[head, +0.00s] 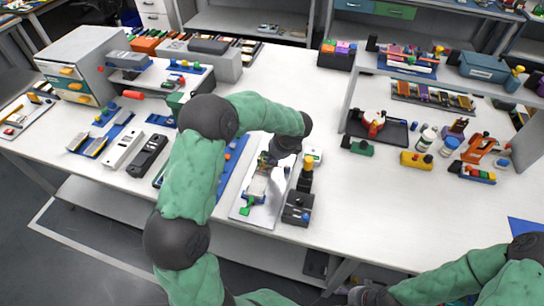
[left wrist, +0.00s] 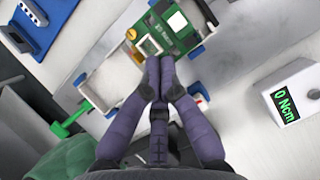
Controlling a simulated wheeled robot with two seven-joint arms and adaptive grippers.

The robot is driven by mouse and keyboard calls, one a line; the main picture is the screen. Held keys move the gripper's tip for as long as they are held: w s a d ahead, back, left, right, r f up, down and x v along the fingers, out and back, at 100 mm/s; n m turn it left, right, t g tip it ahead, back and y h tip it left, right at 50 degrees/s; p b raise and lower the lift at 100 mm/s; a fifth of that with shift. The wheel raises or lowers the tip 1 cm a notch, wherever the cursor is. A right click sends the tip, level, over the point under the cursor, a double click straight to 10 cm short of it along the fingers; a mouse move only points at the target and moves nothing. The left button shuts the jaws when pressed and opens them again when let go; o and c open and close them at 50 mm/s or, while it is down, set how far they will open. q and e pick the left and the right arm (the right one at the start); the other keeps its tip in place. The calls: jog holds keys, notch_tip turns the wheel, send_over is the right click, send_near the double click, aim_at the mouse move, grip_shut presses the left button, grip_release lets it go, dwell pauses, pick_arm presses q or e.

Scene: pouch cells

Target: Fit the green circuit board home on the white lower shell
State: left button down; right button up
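The green circuit board (left wrist: 184,40) lies over the right part of the white lower shell (left wrist: 104,88) in the left wrist view. Whether it is fully seated cannot be told. In the head view the shell (head: 257,187) sits on a pale plate, and the board (head: 264,161) is partly hidden by my left gripper (head: 271,157). My left gripper's purple fingers (left wrist: 159,62) are together, with their tips at the board's lower edge. No grip on the board shows. My right gripper (head: 371,296) is only partly in view at the bottom edge, apart from the shell.
A green lever (left wrist: 68,128) stands by the shell's end. A white device reading "0 Ncm" (left wrist: 288,100) stands to the right. A dark box with a yellow-topped post (head: 298,207) is close by. The table's front right (head: 390,215) is clear.

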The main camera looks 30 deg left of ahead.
pick_arm(q)
jog(key=shift+p, duration=0.65)
dwell(1.7)
jog(key=shift+f+b, duration=0.65)
jog(key=shift+f, duration=0.4)
jog(key=c, duration=1.4)
grip_release()
jog(key=shift+o, duration=0.2)
jog(key=v, duration=1.2)
